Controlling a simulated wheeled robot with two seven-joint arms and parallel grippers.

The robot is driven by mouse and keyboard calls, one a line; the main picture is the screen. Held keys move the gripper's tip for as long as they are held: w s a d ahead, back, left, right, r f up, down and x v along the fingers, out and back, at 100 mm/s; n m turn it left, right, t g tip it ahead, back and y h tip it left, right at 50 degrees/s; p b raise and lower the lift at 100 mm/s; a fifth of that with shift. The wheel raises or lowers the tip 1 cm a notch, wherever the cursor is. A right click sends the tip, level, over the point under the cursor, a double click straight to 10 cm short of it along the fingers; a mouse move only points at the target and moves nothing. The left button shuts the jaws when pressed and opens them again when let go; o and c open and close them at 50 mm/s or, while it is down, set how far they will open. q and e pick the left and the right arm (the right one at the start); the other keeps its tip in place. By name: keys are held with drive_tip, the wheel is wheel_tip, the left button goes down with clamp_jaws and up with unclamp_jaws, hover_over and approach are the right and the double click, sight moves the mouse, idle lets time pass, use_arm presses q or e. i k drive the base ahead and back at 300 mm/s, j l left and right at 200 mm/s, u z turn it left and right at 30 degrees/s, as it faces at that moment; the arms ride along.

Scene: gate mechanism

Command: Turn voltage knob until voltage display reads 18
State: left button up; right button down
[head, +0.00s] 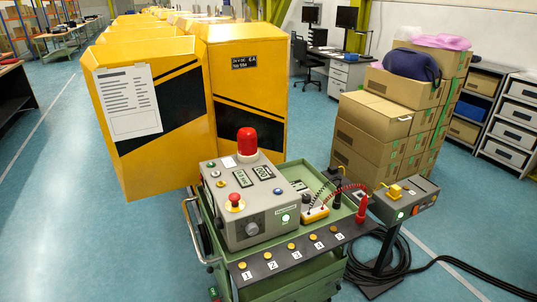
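A grey control box (246,203) sits on a green cart in the lower middle of the head view. Two small displays, one on the left (243,179) and one on the right (263,173), are on its sloped top; their digits are too small to read, and I cannot tell which shows voltage. A round knob (252,228) is on the box's front face, beside a lit green button (285,218). I cannot tell for sure that it is the voltage knob. Neither of my grippers is in view.
The box carries a red lamp (247,141) and a red stop button (234,199). A yellow meter (314,214) with cables lies on the cart (290,275). A pedestal box (404,200) stands right. Yellow gates (150,110) and stacked cartons (375,130) stand behind. Floor at left is clear.

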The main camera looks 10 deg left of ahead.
sight(218, 223)
drive_tip(key=j+u, duration=0.2)
drive_tip(key=u, duration=0.45)
drive_tip(key=j+z, duration=0.25)
drive_tip(key=j, duration=0.45)
drive_tip(key=j+z, duration=0.3)
drive_tip(key=j, duration=0.4)
drive_tip(key=i, duration=0.05)
